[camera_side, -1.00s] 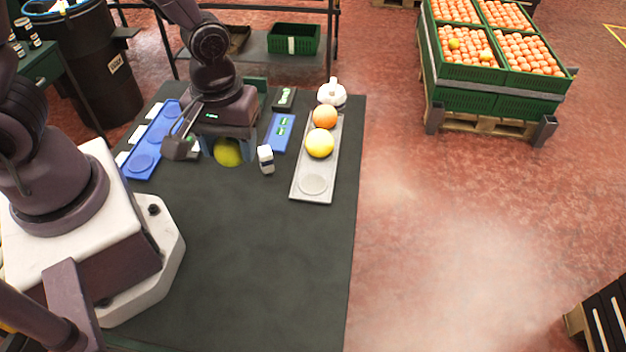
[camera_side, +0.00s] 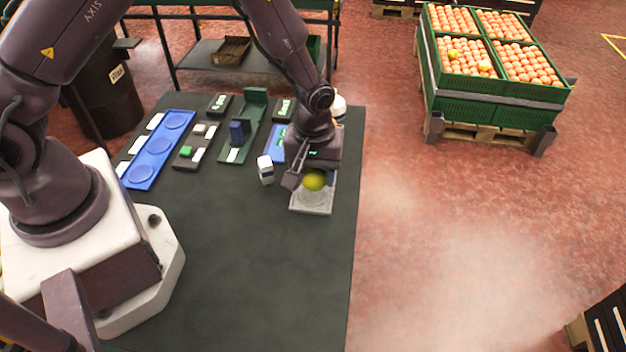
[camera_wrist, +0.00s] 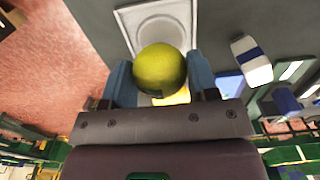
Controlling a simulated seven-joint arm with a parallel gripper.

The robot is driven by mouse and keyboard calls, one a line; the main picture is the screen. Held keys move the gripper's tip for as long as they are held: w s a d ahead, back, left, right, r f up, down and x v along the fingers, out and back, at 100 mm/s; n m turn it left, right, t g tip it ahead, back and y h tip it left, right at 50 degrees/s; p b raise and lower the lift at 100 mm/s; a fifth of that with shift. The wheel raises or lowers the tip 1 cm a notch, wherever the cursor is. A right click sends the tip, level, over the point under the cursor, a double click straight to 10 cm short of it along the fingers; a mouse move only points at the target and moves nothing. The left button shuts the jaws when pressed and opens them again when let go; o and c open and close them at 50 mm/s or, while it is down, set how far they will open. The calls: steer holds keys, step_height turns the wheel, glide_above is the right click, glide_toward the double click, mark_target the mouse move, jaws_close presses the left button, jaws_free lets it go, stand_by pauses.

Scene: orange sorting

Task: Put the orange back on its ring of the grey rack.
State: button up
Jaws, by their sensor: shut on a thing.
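The orange is a yellow-green round fruit (camera_side: 314,180), held in my gripper (camera_side: 313,182) above the near end of the grey rack (camera_side: 325,208). In the wrist view the fruit (camera_wrist: 160,69) sits between the two blue fingers of my gripper (camera_wrist: 161,80), which are shut on it. The rack's empty near ring (camera_wrist: 163,36) shows just beyond the fruit in that view. A bit of a yellow fruit (camera_wrist: 178,97) on the rack shows under the held one. My arm hides the rack's middle and far end in the side view.
A blue tray with round recesses (camera_side: 153,150), a dark block with a green piece (camera_side: 188,153) and a green stand (camera_side: 240,145) lie farther left. The table's front is clear.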

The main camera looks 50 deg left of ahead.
steer(key=shift+s+f, duration=0.1)
steer(key=shift+f, duration=1.15)
steer(key=shift+f, duration=0.1)
steer(key=o, duration=0.9)
step_height(320, 180, up, 12)
steer(key=shift+r, duration=0.25)
